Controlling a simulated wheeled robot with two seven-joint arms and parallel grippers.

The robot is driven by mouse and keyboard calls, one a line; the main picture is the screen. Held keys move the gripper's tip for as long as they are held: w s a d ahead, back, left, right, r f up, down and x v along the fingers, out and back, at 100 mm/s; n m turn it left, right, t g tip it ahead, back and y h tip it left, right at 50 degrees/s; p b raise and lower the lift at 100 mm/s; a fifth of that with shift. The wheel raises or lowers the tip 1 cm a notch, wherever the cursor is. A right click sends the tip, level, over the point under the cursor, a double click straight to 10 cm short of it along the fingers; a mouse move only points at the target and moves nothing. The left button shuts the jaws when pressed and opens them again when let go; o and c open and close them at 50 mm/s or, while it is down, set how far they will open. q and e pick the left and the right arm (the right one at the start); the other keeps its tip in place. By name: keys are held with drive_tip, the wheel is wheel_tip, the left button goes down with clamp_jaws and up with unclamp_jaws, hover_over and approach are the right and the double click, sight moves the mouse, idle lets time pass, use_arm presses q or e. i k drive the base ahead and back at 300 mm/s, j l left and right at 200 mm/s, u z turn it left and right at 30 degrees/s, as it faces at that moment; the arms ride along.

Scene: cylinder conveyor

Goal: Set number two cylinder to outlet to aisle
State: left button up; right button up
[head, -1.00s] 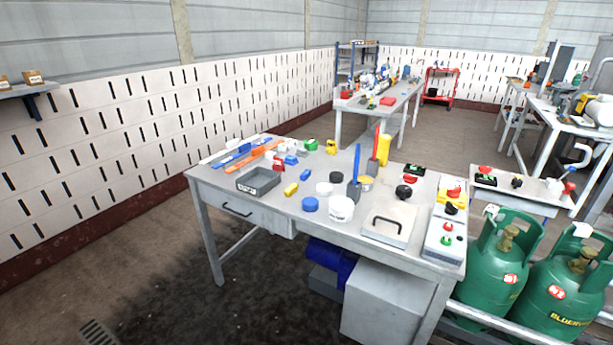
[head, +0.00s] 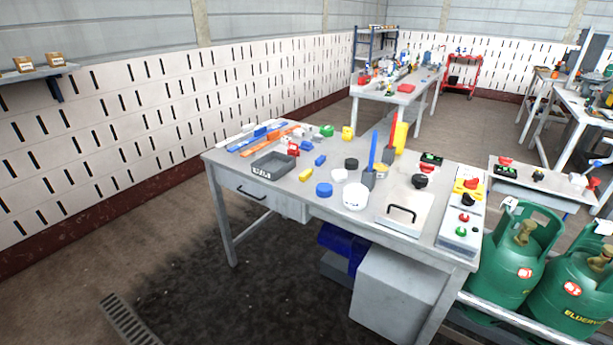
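Two green gas cylinders stand side by side at the lower right of the head view. The left one (head: 513,254) is nearer the workbench, and the right one (head: 578,293) is cut off by the picture's edge. Neither of my grippers is in view.
A grey workbench (head: 299,206) with tools, small tubs and a control box (head: 463,222) with buttons fills the middle. Another switch panel (head: 530,176) is behind the cylinders. A floor grate (head: 127,318) is at lower left. The floor left of the bench is clear.

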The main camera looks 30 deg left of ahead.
sight(573, 296)
drive_tip(key=i+l, duration=1.1)
drive_tip(key=l, duration=0.15)
drive_tip(key=i+l+u, duration=0.1)
drive_tip(key=i+l, duration=0.45)
